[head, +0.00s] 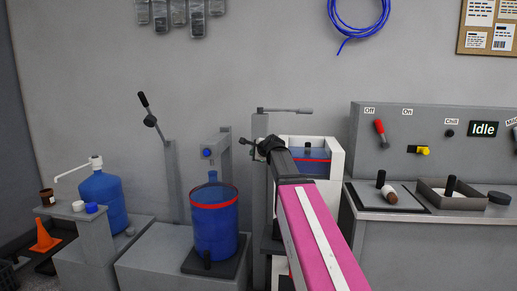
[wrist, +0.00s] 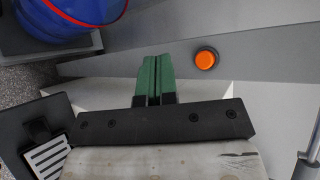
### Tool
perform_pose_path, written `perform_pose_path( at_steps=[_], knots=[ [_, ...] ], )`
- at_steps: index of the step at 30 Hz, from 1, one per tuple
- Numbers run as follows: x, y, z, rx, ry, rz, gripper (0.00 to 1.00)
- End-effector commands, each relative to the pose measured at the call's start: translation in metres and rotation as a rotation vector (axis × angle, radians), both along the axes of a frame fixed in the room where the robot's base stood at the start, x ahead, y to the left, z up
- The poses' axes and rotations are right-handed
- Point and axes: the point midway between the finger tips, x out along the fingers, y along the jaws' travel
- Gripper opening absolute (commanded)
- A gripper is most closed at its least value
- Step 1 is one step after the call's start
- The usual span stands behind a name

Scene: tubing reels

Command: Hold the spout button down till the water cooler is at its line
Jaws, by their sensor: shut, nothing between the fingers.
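A blue vessel (head: 214,228) with a red line near its rim stands on a dark plate below a grey spout post (head: 225,143) in the head view. Another container (head: 312,164), white-framed with blue contents and a red line, is partly behind my arm. I cannot tell for sure which is the water cooler. In the wrist view, my gripper (wrist: 153,62) has its green fingers shut and empty. An orange button (wrist: 206,58) lies to the right of the fingertips, apart from them. The blue vessel's edge (wrist: 68,18) shows at upper left.
At left, a blue bottle (head: 100,198) with a white pump stands by an orange cone (head: 44,237). A lever (head: 151,119) rises behind the middle pedestal. At right, a control panel (head: 436,138) reads "Idle" above a bench holding a tray (head: 427,187).

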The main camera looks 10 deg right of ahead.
Motion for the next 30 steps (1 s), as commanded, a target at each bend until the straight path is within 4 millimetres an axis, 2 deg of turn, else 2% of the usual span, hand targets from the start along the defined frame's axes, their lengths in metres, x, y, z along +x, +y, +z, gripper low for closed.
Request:
perform_pose_path(
  at_steps=[8, 24, 30],
  knots=[
    [0.014, -0.004, 0.000, 0.000, 0.001, 0.000, 0.00],
    [0.075, -0.024, 0.000, 0.000, 0.001, 0.000, 0.00],
    [0.084, -0.027, 0.000, -0.001, 0.001, 0.001, 0.00]
  ],
)
